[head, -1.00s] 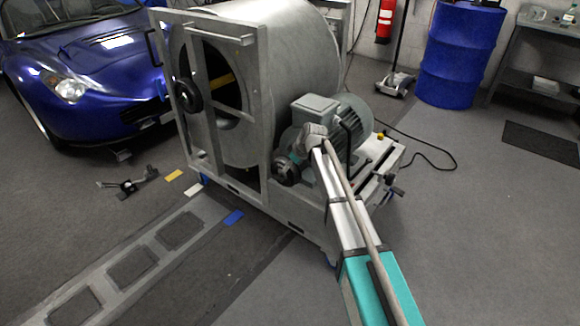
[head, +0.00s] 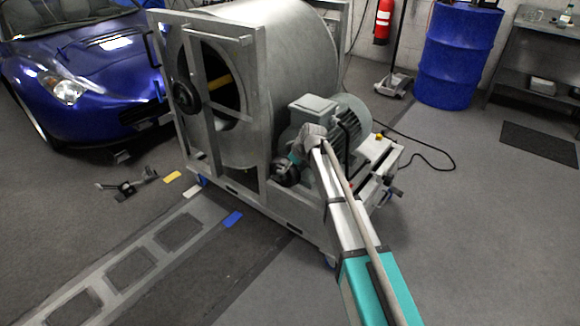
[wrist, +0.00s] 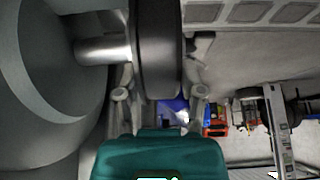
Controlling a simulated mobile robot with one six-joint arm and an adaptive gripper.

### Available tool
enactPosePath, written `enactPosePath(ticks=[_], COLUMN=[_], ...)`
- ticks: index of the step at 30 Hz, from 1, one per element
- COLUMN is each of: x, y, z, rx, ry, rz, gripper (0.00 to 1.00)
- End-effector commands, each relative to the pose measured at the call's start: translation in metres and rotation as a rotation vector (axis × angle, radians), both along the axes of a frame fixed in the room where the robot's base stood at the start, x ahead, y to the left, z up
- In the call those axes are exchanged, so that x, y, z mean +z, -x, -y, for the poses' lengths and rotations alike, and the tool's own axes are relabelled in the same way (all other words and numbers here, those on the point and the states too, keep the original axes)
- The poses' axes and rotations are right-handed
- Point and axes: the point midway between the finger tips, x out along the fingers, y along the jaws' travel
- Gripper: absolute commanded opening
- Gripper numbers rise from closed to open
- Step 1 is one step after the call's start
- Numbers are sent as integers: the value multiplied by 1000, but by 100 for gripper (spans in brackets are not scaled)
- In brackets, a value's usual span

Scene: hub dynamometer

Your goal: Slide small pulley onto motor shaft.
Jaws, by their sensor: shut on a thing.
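The small pulley (wrist: 157,48) is a dark, wide-rimmed disc, seen edge-on in the wrist view and as a small dark round shape in the head view (head: 285,174). My gripper (wrist: 159,88) is shut on its rim, one finger to each side. The silver motor shaft (wrist: 102,51) sticks out from the grey motor (wrist: 42,85) and meets the pulley's left face. How far the shaft goes into the bore is hidden. In the head view, the green-grey motor (head: 345,122) sits beside the drum, behind my arm.
The large steel drum (head: 285,60) and its frame (head: 225,22) stand left of the motor. A blue car (head: 75,75) is at the far left, a blue barrel (head: 458,55) at the back. A black cable (head: 425,152) lies on the floor. The floor at right is mostly clear.

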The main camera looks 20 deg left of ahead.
Motion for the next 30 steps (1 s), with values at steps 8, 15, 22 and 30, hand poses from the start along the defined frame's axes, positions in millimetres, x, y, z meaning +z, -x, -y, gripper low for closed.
enactPosePath(ticks=[8,15,22,30], x=[0,0,0,0], y=[-5,-4,-3,-2], z=[2,2,1,1], rx=[-5,-4,-3,-2], ry=[3,3,2,3], rz=[8,7,5,4], gripper=[0,91,91,100])
